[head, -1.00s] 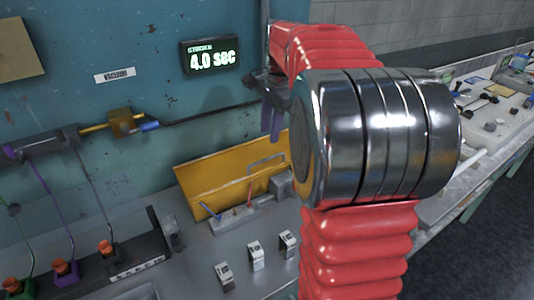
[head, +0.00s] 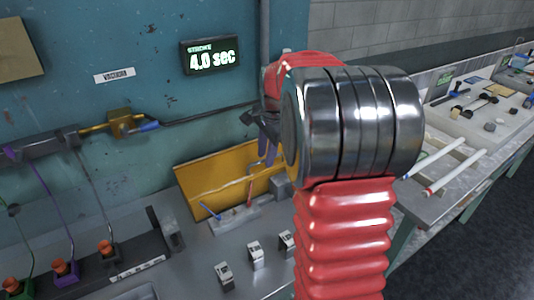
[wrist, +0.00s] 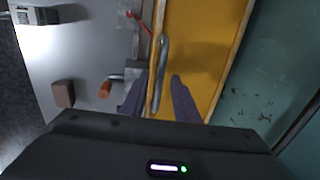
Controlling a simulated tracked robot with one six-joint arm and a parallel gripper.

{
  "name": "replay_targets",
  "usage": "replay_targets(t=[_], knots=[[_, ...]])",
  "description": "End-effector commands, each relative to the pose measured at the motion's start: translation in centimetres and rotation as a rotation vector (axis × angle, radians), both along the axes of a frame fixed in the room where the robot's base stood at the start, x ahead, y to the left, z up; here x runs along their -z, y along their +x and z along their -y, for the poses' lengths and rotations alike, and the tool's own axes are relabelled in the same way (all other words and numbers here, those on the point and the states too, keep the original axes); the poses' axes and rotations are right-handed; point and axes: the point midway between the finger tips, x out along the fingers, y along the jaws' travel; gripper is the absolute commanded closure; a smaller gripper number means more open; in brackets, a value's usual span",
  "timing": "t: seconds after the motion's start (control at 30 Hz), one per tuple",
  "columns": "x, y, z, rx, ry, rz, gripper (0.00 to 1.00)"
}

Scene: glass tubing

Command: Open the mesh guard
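The mesh guard is a yellow panel (head: 215,178) leaning against the back of the bench; it fills the middle right of the wrist view (wrist: 205,45). Its grey bar handle (wrist: 162,65) runs along the panel. My gripper (head: 267,148) is in front of the panel's upper right part in the head view, partly hidden by my arm. In the wrist view my gripper (wrist: 159,98) is open, with its two dark purple fingers apart. The handle's near end lies between them in the picture; I cannot tell whether either finger touches it.
A small grey fixture with red and blue levers (head: 230,216) sits before the panel. Several small switch blocks (head: 255,253) stand on the bench front. A display reading 4.0 sec (head: 211,56) is on the teal wall. White tubes (head: 455,172) lie at the right.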

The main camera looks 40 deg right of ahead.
Motion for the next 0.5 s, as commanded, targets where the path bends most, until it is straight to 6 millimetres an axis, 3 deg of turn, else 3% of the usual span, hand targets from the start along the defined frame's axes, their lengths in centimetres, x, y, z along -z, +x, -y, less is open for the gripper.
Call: replay_targets(t=[0.07,0.5], knots=[[-0.02,0.00,-0.01,0.000,0.000,0.000,0.72],[-0.05,0.00,-0.03,0.000,0.000,0.000,1.00]])
